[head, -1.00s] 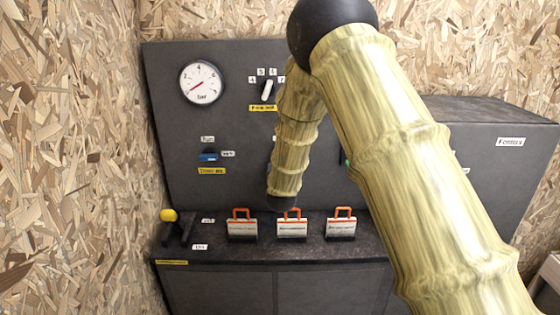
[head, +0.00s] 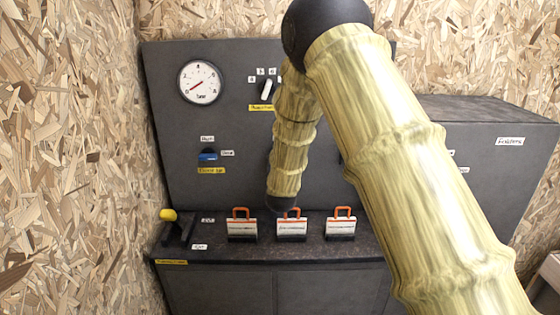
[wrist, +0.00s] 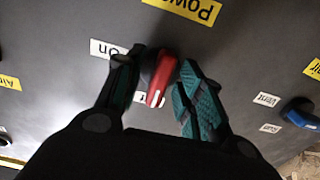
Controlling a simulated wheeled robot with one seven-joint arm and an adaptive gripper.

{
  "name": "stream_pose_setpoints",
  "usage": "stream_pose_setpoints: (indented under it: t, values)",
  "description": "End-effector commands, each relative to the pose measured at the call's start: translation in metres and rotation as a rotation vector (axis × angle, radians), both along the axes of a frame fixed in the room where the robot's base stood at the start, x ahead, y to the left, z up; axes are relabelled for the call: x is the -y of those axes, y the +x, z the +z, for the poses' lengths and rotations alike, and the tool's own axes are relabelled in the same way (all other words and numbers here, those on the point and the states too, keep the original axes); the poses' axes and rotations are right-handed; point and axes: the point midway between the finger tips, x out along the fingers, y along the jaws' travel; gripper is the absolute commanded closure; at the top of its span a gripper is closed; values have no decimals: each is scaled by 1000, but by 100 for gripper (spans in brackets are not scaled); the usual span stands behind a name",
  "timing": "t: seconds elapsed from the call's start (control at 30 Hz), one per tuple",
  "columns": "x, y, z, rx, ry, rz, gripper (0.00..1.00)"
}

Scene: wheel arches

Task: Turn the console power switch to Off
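The power switch (wrist: 161,76) is a red knob with a white mark, in the wrist view below a yellow label starting "Powe" (wrist: 186,8). Its white-marked end points down and slightly left in that view, toward a partly hidden label (wrist: 142,98). The "On" label (wrist: 107,49) is at its left. My gripper (wrist: 160,64) has one finger on each side of the knob. The fingers are apart, with a gap at the right finger; whether the left one touches is unclear. My arm hides the switch and gripper in the head view.
The console panel (head: 180,115) carries a dial gauge (head: 199,82), a white selector (head: 266,88) and a blue knob (head: 208,155). Below are a yellow-tipped lever (head: 168,216) and several orange-handled items (head: 242,228). Another blue knob (wrist: 299,112) is at the wrist view's right.

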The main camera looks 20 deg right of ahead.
Motion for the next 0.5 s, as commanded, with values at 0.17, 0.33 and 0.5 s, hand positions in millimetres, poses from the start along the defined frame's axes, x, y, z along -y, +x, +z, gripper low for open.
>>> stream_pose_setpoints:
  t: [0.17, 0.33, 0.5]
  values:
    - [-2, -6, 1, 1, 0, 0, 62]
    - [-8, -28, 1, 0, -1, 1, 62]
    - [-17, -58, 0, -1, 0, 0, 62]
